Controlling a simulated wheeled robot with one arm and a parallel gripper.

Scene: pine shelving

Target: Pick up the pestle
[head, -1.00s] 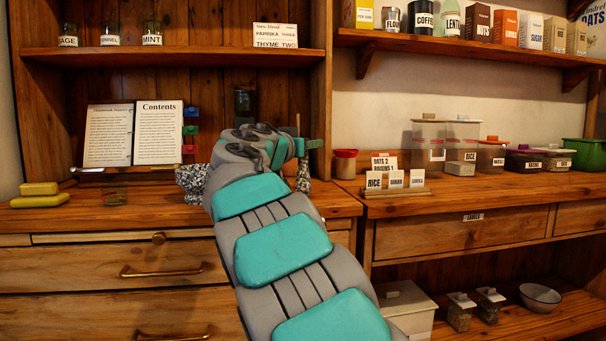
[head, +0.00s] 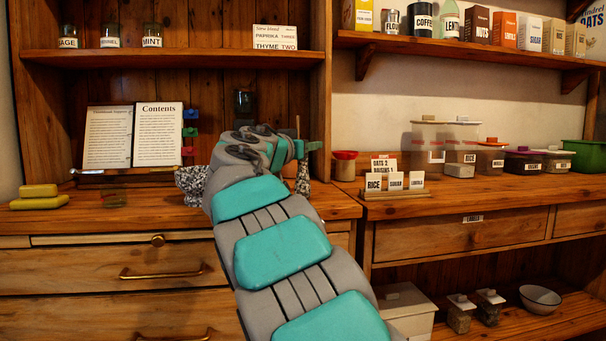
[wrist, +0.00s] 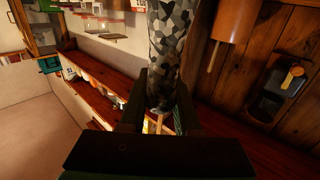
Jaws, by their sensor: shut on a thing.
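The pestle (wrist: 172,45) is a grey, black and white speckled rod. In the wrist view it runs from the top edge down between the two fingers. My gripper (wrist: 160,105) is shut on its narrower end. A speckled piece (head: 303,177) shows just right of my wrist. Another speckled piece (head: 190,181) shows to the left, at counter level. I cannot tell how far the pestle is from the counter.
An open book (head: 133,135) stands on the counter at the left, near yellow blocks (head: 39,196). A red-lidded jar (head: 345,166) and a card holder (head: 394,192) are to the right.

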